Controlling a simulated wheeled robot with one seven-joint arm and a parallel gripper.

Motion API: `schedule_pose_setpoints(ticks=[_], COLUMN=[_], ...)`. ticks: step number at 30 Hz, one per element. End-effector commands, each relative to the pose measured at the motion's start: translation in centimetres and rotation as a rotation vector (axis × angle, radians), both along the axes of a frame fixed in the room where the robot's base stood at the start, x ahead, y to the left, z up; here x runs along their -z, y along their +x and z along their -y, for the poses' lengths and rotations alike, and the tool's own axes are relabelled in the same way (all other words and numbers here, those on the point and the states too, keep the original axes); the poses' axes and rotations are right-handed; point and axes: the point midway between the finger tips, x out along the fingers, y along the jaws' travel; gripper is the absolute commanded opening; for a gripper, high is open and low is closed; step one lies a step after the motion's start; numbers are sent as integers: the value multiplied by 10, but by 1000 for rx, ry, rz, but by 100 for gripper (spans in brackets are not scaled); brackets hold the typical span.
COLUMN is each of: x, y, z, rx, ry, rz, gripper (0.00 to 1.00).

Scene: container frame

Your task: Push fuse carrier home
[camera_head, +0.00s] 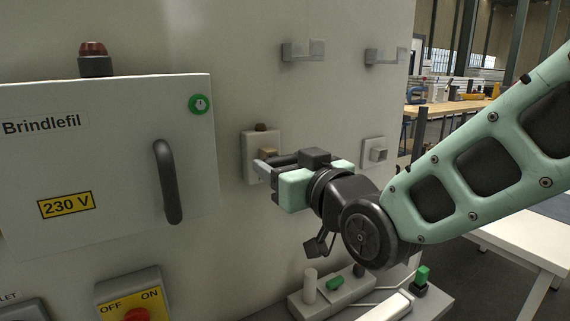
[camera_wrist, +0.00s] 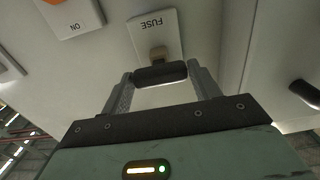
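The fuse plate (camera_head: 249,144) is a pale rectangular holder on the cabinet wall, and it shows upside down with the word FUSE in the wrist view (camera_wrist: 150,30). A small brown block (camera_wrist: 158,53) sits at its end nearer my gripper. The fuse carrier's dark bar-shaped handle (camera_wrist: 160,74) spans the space between my fingers, with both ends meeting them. My gripper (camera_head: 283,167) is shut on this bar, close in front of the plate. How deep the carrier sits in the holder is hidden.
The cabinet door with its black handle (camera_head: 168,181) is left of my gripper. A yellow switch box (camera_head: 131,293) is below left. Metal brackets (camera_head: 303,50) and a small square fitting (camera_head: 374,152) are on the wall. A ledge with several small parts (camera_head: 334,284) lies below.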

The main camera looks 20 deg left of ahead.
Motion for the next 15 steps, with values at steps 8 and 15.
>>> schedule_pose_setpoints(ticks=[8,15], x=[1,0], y=[4,19], z=[-4,-23], rx=[0,0], ry=[2,2], rz=[1,3], gripper=[17,17])
